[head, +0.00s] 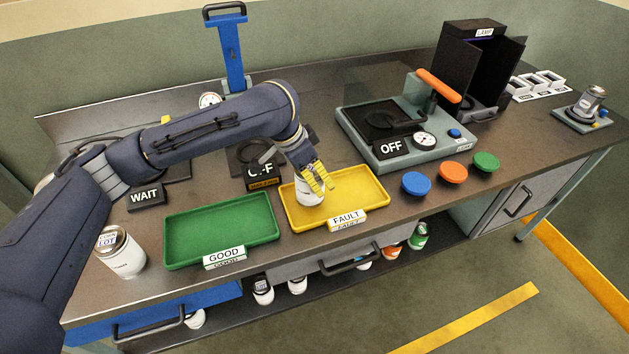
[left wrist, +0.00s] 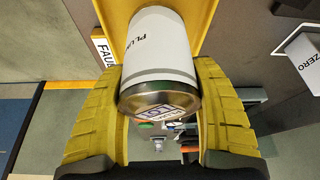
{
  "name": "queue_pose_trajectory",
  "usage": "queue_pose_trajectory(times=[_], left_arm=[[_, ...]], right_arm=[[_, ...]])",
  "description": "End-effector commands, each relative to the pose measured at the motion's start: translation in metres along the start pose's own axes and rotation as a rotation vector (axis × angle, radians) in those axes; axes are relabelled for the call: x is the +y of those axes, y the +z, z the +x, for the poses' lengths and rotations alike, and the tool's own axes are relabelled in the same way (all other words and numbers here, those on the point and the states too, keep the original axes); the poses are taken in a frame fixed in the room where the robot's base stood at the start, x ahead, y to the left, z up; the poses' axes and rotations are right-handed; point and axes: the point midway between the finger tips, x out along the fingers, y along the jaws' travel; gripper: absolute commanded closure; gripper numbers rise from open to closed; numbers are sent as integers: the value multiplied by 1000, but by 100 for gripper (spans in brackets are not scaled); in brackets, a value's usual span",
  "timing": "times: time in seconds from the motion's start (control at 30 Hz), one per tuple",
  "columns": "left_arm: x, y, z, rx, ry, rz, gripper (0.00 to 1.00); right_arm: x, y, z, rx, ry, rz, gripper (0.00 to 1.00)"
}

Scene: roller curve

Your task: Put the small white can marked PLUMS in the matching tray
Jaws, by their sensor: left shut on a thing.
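The small white can marked PLUMS (left wrist: 157,48) is between the yellow fingers of my left gripper (left wrist: 160,110) in the left wrist view, with its metal end toward the camera. In the head view my left gripper (head: 318,180) is shut on this can (head: 309,193), which is at the left part of the yellow tray labelled FAULT (head: 357,190). I cannot tell whether the can touches the tray floor. The green tray labelled GOOD (head: 222,226) is empty, left of the yellow one. My right gripper is not in view.
A larger white can (head: 121,254) stands at the left front of the bench. A press marked OFF (head: 391,147) stands behind. Several cans sit on the shelf below.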

Motion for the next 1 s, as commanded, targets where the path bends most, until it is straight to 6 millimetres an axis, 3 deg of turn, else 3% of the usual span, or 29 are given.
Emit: queue_pose_trajectory(times=[0.2, 0.63, 0.67, 0.83, 1.0], left_arm=[[0, 8, 21, 1, 1, 0, 84], [0, 10, 24, 0, 0, 0, 84], [0, 11, 25, -1, 0, 0, 35], [0, 11, 25, -1, 0, 0, 16], [0, 10, 25, 0, 0, 0, 14]], right_arm=[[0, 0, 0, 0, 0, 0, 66], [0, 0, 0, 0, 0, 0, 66], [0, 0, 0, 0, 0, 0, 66], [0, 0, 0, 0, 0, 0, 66], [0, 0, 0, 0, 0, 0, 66]])
